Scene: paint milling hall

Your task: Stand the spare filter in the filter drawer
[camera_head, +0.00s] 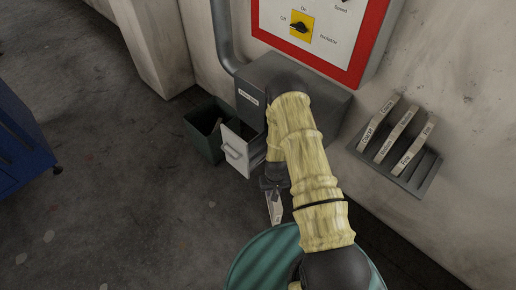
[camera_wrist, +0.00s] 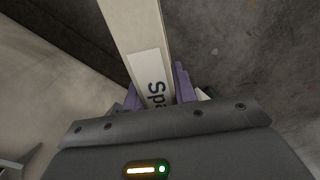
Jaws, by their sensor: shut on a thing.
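My gripper (camera_head: 271,184) is shut on the spare filter (camera_head: 275,207), a pale flat bar with a white label. In the wrist view the filter (camera_wrist: 134,28) sticks out between the purple-grey fingers (camera_wrist: 158,95), and its label begins "Sp". The filter drawer (camera_head: 236,151) is pulled out of a grey housing (camera_head: 262,78) on the wall; its white front with a handle faces out. My gripper is beside the drawer, to its lower right, with the filter outside it. My arm hides part of the drawer's inside and the housing.
A dark green bin (camera_head: 204,140) stands left of the drawer. A teal drum (camera_head: 255,262) is at the bottom. A wall rack (camera_head: 412,172) holds labelled bars at right. A red-framed isolator panel (camera_head: 315,30) is above. A blue cabinet (camera_head: 22,145) stands at left; floor between is clear.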

